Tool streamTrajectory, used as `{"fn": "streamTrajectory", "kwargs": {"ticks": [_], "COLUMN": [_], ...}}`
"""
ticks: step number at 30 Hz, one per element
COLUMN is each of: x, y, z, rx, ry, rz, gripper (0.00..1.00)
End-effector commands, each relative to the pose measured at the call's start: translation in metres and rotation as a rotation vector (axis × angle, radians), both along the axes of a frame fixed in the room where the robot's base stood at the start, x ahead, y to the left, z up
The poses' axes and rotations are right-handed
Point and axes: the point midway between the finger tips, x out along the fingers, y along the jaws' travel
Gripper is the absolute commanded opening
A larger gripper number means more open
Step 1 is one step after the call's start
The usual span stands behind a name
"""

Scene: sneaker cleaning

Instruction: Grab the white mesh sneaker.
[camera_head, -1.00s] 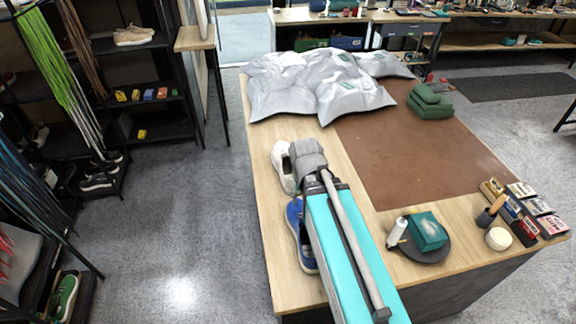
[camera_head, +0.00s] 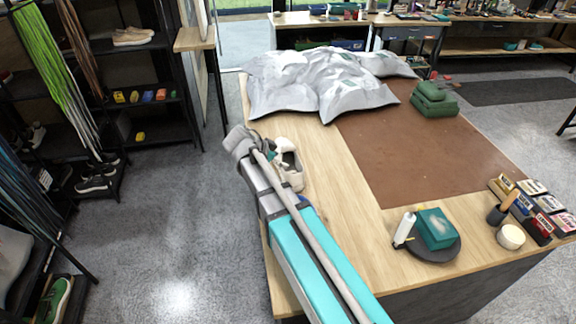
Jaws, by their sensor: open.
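The white mesh sneaker (camera_head: 291,173) stands on the left strip of the light wooden table (camera_head: 335,170). My arm, with grey joints and a turquoise link, reaches up from the bottom of the picture and passes along the sneaker's left side. It covers part of the sneaker's left edge. I cannot make out my gripper's fingers; the arm's end is hidden behind its own grey joints or the sneaker. Whether anything touches the sneaker cannot be seen.
Grey-white pillow-like bags (camera_head: 322,88) lie at the table's far end. A brown mat (camera_head: 420,150) covers the middle, with a green stack (camera_head: 433,100) on it. A dark round tray (camera_head: 450,254) holds a green box and white bottle. Small boxes (camera_head: 535,205) stand at right.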

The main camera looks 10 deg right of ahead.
Motion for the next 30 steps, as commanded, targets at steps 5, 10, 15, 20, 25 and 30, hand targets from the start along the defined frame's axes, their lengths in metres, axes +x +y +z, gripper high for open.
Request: {"fn": "streamTrajectory", "kwargs": {"ticks": [5,10,15,20,25,30], "x": [0.033,0.05,0.057,0.058,0.058,0.059], "y": [0.027,0.045,0.054,0.055,0.054,0.052], "z": [0.001,0.008,0.012,0.013,0.013,0.011], "rx": [-0.032,-0.038,-0.036,-0.035,-0.035,-0.035], "ry": [-0.225,-0.393,-0.479,-0.497,-0.495,-0.494], "rz": [-0.115,-0.183,-0.214,-0.221,-0.221,-0.221], "gripper": [0.76,0.76,0.76,0.76,0.76,0.76]}}
